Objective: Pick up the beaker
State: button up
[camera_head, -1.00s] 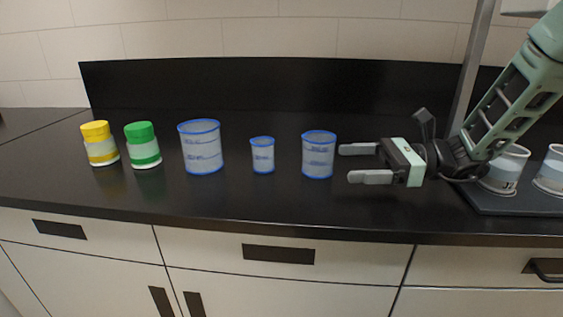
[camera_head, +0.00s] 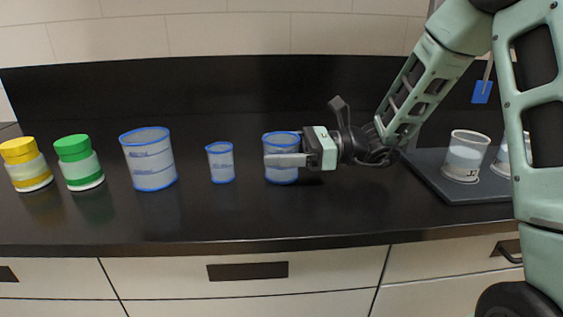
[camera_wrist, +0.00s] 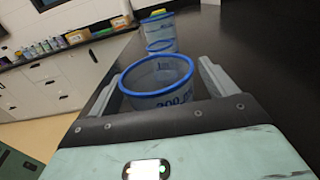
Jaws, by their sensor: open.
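Three clear beakers with blue rims stand upright on the black counter: a large one (camera_head: 149,160), a small one (camera_head: 221,163) and a medium one (camera_head: 281,174) at the right. My gripper (camera_head: 284,150) is open around the medium beaker, coming from the right. The near finger crosses in front of it; the far finger is mostly hidden behind it. In the wrist view the medium beaker (camera_wrist: 158,84) stands between the two spread fingers, with its blue rim and printed marks visible. The small beaker (camera_wrist: 160,47) shows behind it.
A yellow-lidded jar (camera_head: 25,165) and a green-lidded jar (camera_head: 79,163) stand at the left. A dark tray (camera_head: 477,196) with white-marked cups (camera_head: 466,155) lies at the right. The counter's front strip is clear. A black backsplash (camera_head: 220,85) runs behind.

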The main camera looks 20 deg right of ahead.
jog(key=shift+w+a, duration=0.15)
jog(key=shift+a, duration=0.45)
jog(key=c, duration=1)
jog(key=shift+c, duration=0.2)
jog(key=shift+r, duration=0.1)
notch_tip(320, 180, up, 24)
jog(key=p, duration=1.5)
jog(key=shift+f+p, duration=0.25)
jog(key=shift+p, duration=0.15)
